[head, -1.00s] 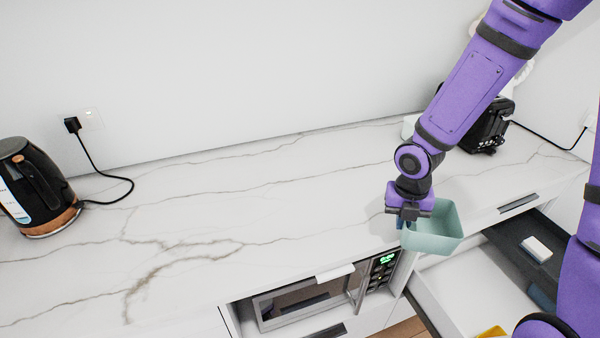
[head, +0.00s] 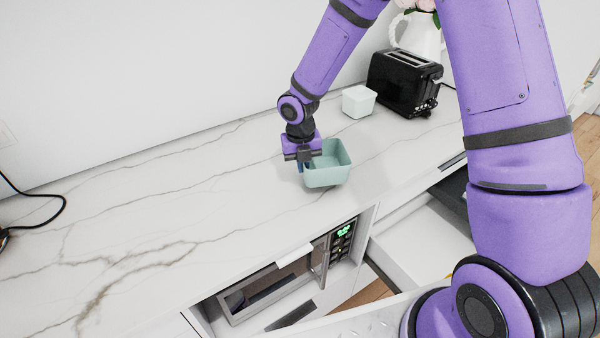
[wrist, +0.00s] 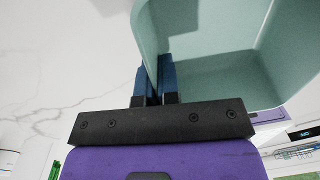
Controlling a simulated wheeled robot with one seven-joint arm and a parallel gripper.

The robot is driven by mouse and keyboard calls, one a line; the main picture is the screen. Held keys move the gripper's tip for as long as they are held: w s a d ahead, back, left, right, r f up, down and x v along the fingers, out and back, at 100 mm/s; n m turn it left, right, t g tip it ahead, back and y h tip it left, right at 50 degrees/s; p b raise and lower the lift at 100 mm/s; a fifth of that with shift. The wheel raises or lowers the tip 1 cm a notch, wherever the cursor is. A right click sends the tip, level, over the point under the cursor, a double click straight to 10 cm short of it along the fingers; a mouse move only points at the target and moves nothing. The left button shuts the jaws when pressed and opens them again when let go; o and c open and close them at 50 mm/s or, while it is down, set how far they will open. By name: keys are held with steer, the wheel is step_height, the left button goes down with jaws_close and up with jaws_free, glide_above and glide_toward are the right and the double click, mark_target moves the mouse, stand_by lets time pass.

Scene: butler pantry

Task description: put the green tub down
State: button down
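The green tub (head: 328,172) is a pale green, open-topped box. In the head view it is at or just above the marble counter, right of my gripper (head: 305,165). My gripper is shut on the tub's left wall, one blue finger on each side of it. In the wrist view the tub (wrist: 220,75) fills the upper right, and the wall passes between the fingers (wrist: 157,80). The tub looks upright and empty. I cannot tell for sure whether its base touches the counter.
A small pale box (head: 358,102) and a black toaster (head: 403,83) stand behind the tub, with a white pitcher (head: 420,35) beyond. An open microwave compartment (head: 275,290) and open drawer (head: 425,240) lie below the front edge.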

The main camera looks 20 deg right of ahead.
steer(key=shift+w+a+f, duration=0.15)
steer(key=shift+w+a, duration=0.1)
steer(key=shift+w, duration=0.05)
steer(key=shift+f, duration=1.65)
steer(key=shift+f, duration=0.15)
steer(key=c, duration=1.4)
jaws_free()
steer(key=shift+o, duration=0.2)
step_height(320, 180, up, 12)
steer(key=shift+a, duration=0.3)
steer(key=shift+r, duration=0.25)
